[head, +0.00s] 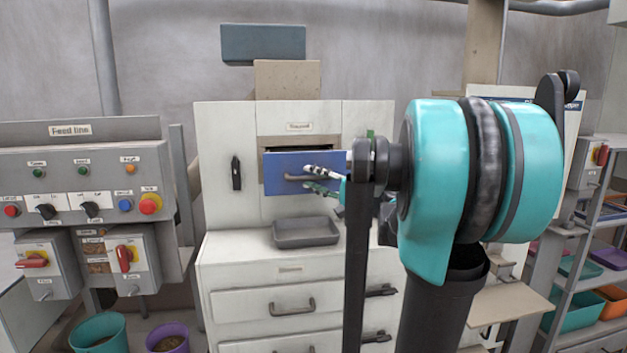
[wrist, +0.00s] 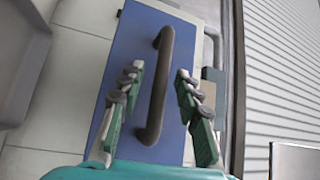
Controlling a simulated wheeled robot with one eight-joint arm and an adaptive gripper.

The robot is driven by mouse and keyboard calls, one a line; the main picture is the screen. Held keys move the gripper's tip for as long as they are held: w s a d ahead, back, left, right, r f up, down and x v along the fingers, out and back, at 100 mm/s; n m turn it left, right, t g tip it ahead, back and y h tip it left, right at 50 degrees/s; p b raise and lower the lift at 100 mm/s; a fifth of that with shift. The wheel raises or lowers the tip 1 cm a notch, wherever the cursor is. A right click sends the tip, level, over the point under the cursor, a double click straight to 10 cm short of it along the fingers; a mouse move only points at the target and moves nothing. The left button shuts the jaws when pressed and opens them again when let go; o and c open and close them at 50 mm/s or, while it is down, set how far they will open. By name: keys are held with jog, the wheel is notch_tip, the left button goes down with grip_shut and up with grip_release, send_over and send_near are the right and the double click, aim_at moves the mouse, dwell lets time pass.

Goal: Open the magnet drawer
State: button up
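The magnet drawer has a blue front (head: 277,166) with a dark bar handle, set in the white cabinet below a small label. A dark gap shows above the front, which seems to stand out somewhat from the cabinet. My gripper (head: 322,180) is at the handle, reaching in from the right. In the wrist view the blue front (wrist: 130,60) fills the middle, and the handle (wrist: 154,100) lies between the two fingers of my gripper (wrist: 160,75). The fingers are apart, with visible space on both sides of the handle. My arm hides the cabinet's right part.
A grey tray (head: 306,233) sits on the ledge below the drawer. Lower drawers (head: 262,303) with handles are shut. A control panel (head: 85,185) with buttons and red switches stands at left. A shelf with coloured bins (head: 582,315) stands at right.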

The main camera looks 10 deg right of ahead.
jog(key=v, duration=1.2)
jog(key=s+a+f+n+g+h, duration=0.15)
jog(key=a+f, duration=0.25)
jog(key=f, duration=0.4)
jog(key=s+a+f+n+g+h, duration=0.1)
jog(key=s+a+f+g+h, duration=0.2)
jog(key=f, duration=0.4)
jog(key=s+a+f+n+g+h, duration=0.1)
jog(key=s+a+f+g, duration=0.25)
jog(key=f, duration=0.45)
jog(key=s+d+f+n+h, duration=0.2)
jog(key=s+f+h, duration=0.2)
jog(key=f, duration=0.2)
jog(key=s+d+f+n+g+h, duration=0.1)
jog(key=s+d+f+h, duration=0.2)
jog(key=f, duration=0.4)
jog(key=shift+s+d+f+n+h, duration=0.15)
jog(key=shift+s+d+n+h, duration=0.2)
jog(key=shift+s+h, duration=0.45)
